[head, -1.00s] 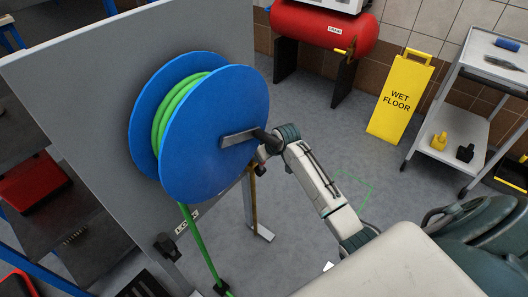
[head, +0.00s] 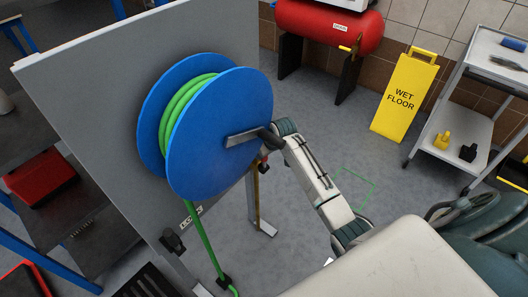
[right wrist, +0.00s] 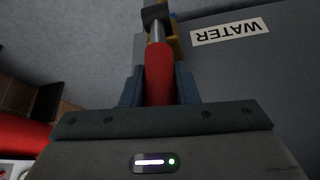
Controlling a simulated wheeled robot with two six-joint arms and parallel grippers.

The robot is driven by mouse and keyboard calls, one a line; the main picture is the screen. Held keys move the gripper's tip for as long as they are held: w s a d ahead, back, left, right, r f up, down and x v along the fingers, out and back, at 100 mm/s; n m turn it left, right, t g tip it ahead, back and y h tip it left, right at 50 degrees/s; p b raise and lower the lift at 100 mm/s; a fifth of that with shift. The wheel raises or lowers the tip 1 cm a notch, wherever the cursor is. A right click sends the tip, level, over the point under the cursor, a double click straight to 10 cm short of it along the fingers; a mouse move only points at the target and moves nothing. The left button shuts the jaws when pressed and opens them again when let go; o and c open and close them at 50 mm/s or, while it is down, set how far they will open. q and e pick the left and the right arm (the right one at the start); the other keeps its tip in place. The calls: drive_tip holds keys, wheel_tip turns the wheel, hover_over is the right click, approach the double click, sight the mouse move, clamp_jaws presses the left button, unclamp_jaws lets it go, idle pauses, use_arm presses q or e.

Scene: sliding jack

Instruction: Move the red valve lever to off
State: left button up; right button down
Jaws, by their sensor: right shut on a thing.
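The red valve lever (right wrist: 160,68) shows in the right wrist view, pointing away from the camera with a bare metal stem and a dark block at its far end. My right gripper (right wrist: 159,88) is shut on the red lever, one finger on each side. In the head view my right arm reaches in from the right to behind the crank of the hose reel; its fingertips and the lever are mostly hidden there. My left gripper is not in view.
A blue reel (head: 222,130) with green hose and a crank bar (head: 243,138) stands close to my right arm, on a grey panel (head: 90,110). A WATER label (right wrist: 230,31) is beside the lever. A yellow wet floor sign (head: 404,98) and a trolley (head: 450,100) stand farther right.

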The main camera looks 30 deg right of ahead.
drive_tip(key=c, duration=1.1)
unclamp_jaws()
drive_tip(key=shift+w, duration=0.1)
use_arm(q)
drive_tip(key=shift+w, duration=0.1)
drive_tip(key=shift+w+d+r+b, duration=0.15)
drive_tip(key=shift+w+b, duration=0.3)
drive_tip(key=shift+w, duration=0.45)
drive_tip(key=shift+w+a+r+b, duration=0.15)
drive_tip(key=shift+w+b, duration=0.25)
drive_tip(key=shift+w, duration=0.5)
use_arm(e)
drive_tip(key=shift+s+d+r, duration=0.45)
drive_tip(key=shift+s+r, duration=0.25)
drive_tip(key=shift+s, duration=1.65)
drive_tip(key=shift+s+d+r, duration=0.4)
drive_tip(key=shift+s+r, duration=0.35)
drive_tip(key=shift+s, duration=1.6)
drive_tip(key=shift+s+d+r, duration=0.45)
drive_tip(key=shift+s+r, duration=0.25)
drive_tip(key=shift+s, duration=1.65)
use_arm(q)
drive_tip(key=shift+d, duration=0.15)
